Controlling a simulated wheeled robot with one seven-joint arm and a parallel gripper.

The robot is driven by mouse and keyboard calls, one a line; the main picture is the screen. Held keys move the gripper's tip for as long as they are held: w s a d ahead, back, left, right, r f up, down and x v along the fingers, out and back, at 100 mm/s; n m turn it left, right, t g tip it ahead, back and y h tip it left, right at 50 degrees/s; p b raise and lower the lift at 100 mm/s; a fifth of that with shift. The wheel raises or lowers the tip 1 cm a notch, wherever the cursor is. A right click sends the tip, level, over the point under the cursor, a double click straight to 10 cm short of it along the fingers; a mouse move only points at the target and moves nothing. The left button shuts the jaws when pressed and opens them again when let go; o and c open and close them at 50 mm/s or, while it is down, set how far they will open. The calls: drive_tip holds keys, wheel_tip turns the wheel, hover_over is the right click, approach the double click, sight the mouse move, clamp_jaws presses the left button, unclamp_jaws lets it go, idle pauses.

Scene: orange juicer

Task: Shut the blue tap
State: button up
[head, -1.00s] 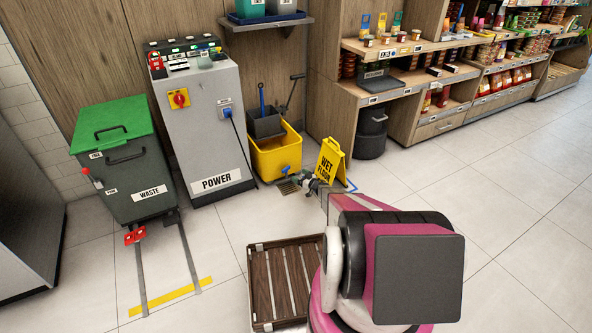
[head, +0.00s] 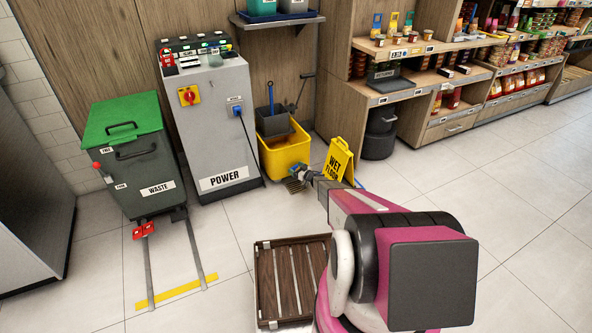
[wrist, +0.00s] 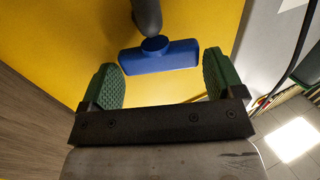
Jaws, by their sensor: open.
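The blue tap (wrist: 160,57) is a T-shaped handle on a dark round stem, in front of the yellow bucket wall in the wrist view. Its bar lies crosswise between my fingers, slightly tilted. My gripper (wrist: 160,72) is open, with one green-padded finger off each end of the bar. Gaps show on both sides, so neither finger appears to touch it. In the head view my gripper (head: 297,176) is low at the front of the yellow mop bucket (head: 286,156), and the tap there is small and mostly hidden.
A yellow wet floor sign (head: 339,160) stands just right of my gripper. The grey power cabinet (head: 210,130) with a cable is to the left, beside the green-lidded waste bin (head: 140,175). A slatted wooden crate (head: 262,285) lies on the floor nearer me.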

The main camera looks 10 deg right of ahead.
drive_tip(key=shift+w+a, duration=0.1)
drive_tip(key=c, duration=0.6)
drive_tip(key=shift+s+a+m+t+h, duration=0.2)
drive_tip(key=shift+m+t+h, duration=0.45)
drive_tip(key=shift+h, duration=0.25)
drive_tip(key=shift+c, duration=0.2)
drive_tip(key=shift+a+m+t+h, duration=0.1)
drive_tip(key=shift+m+t+h, duration=0.85)
drive_tip(key=shift+m+h, duration=0.95)
drive_tip(key=shift+n+h, duration=0.3)
drive_tip(key=shift+n, duration=0.05)
drive_tip(key=o, duration=0.6)
drive_tip(key=shift+o, duration=0.2)
drive_tip(key=v, duration=1.1)
